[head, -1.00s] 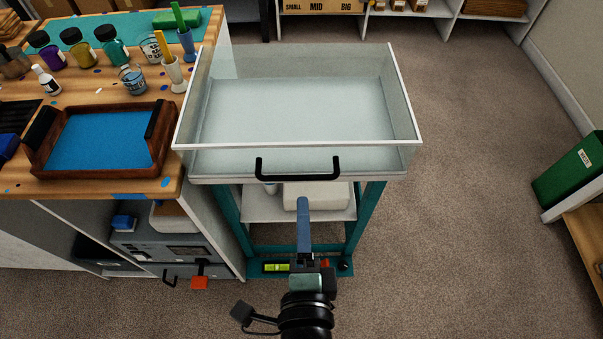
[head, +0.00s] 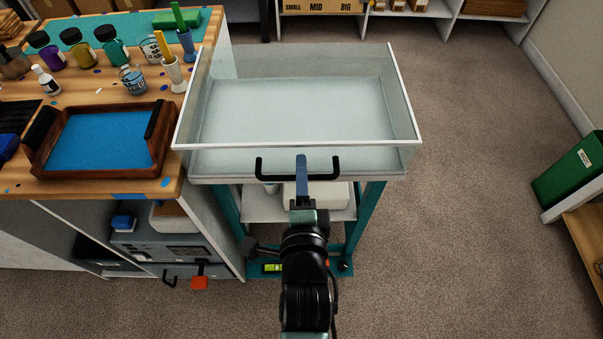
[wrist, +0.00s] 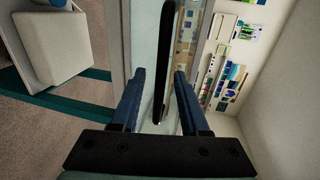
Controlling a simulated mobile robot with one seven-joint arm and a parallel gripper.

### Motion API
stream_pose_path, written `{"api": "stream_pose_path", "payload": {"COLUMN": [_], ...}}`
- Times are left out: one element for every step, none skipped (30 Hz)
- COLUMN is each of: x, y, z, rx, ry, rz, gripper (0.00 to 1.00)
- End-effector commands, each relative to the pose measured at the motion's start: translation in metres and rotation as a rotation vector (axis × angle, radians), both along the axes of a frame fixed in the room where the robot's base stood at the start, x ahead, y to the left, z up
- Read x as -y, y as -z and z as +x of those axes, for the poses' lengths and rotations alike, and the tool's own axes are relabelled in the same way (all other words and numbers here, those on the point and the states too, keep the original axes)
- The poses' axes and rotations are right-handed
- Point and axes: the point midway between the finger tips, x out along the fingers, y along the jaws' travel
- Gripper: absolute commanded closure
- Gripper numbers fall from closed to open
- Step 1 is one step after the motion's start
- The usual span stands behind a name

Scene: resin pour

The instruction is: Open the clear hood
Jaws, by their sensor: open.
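The clear hood (head: 297,62) is a see-through box with white edges, sitting down over a white tray-like surface on a teal-legged stand. Its black bar handle (head: 266,174) is on the front face. My gripper (head: 301,160) is at the middle of the handle in the head view. In the wrist view the two blue fingers of my gripper (wrist: 158,88) are spread apart, with the black handle (wrist: 166,55) running between them. Neither finger clearly touches the handle. In the head view my gripper hides the middle of the handle.
A wooden workbench (head: 100,190) with bottles, cups and a wooden tray (head: 165,150) stands close on the left. A white block (head: 335,195) is on the stand's lower shelf. A green binder (head: 570,170) is at the far right. Carpet right of the stand is clear.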

Motion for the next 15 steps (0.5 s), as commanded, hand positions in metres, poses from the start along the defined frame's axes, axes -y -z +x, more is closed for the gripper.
{"api": "stream_pose_path", "payload": {"x": [0.0000, 0.0000, 0.0001, 0.0001, 0.0001, 0.0001, 0.0001, 0.0001, 0.0002, 0.0001, 0.0002, 0.0002, 0.0002, 0.0002, 0.0002], "y": [-0.0001, -0.0001, -0.0001, -0.0001, -0.0001, -0.0001, -0.0002, -0.0002, -0.0002, -0.0002, -0.0002, -0.0002, -0.0002, -0.0002, -0.0002], "z": [-0.0001, -0.0001, -0.0002, -0.0002, -0.0002, -0.0002, -0.0003, -0.0003, -0.0003, -0.0003, -0.0003, -0.0003, -0.0003, -0.0003, -0.0004], "rx": [0.000, 0.000, 0.000, 0.000, 0.000, 0.000, 0.001, 0.000, 0.000, 0.000, 0.000, 0.000, 0.000, 0.000, 0.000], "ry": [0.000, 0.000, 0.000, 0.000, 0.000, 0.000, 0.000, 0.000, 0.000, 0.000, 0.000, 0.000, 0.000, 0.000, 0.000], "rz": [0.000, 0.000, 0.000, 0.000, 0.000, 0.000, 0.000, 0.000, 0.000, 0.000, 0.000, 0.000, 0.000, 0.000, 0.000], "gripper": [0.55, 0.59, 0.66, 0.71, 0.77, 0.84, 0.89, 0.95, 1.00, 1.00, 1.00, 1.00, 1.00, 1.00, 1.00]}}
